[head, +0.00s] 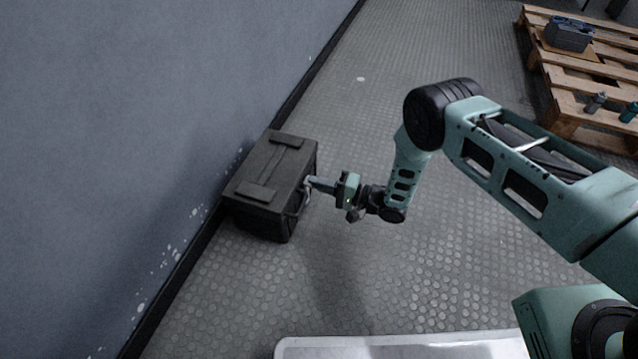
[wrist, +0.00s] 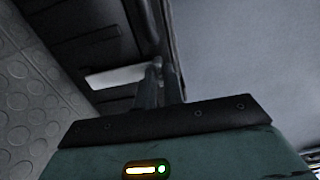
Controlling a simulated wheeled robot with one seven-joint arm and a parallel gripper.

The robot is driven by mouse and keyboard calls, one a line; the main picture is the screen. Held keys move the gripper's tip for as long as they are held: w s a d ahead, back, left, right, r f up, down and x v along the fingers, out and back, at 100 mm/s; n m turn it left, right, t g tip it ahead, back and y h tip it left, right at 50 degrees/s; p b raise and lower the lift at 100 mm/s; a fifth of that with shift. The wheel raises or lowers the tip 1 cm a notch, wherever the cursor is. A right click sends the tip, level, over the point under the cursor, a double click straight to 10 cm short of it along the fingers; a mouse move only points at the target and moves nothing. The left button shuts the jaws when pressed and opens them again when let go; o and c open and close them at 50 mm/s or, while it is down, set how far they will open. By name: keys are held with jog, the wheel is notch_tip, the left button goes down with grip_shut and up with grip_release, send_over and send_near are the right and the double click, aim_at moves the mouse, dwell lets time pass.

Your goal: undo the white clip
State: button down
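A dark box (head: 272,180) with a lidded top stands on the floor against the wall. A pale strip that looks like the white clip (wrist: 112,77) lies on the box's dark side in the wrist view, running up to my fingers. In the head view a small pale piece (head: 305,193) shows at the box's right side, beside my fingertips. My gripper (head: 311,183) reaches the box from the right. In the wrist view its fingers (wrist: 160,80) are close together at the strip's end and seem shut on it. The fingers hide that end.
The blue-grey wall (head: 130,130) with a dark skirting stands close behind the box. A wooden pallet (head: 570,102) with a dark case and bottles is at the top right. The studded floor (head: 420,260) right of the box is open.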

jog(key=shift+d, duration=0.15)
jog(key=d+f, duration=0.2)
jog(key=s+d+f+b, duration=0.1)
jog(key=d+f, duration=0.1)
jog(key=s+d+f+b, duration=0.1)
jog(key=f, duration=0.1)
jog(key=shift+d, duration=0.4)
jog(key=shift+s+d+f+b, duration=0.15)
jog(key=shift+f+b, duration=0.35)
jog(key=shift+f, duration=0.15)
jog(key=c, duration=1.5)
grip_release()
jog(key=shift+r, duration=0.25)
jog(key=shift+r+p, duration=0.1)
jog(key=shift+p, duration=0.25)
jog(key=p+v, duration=0.6)
jog(key=v, duration=1.1)
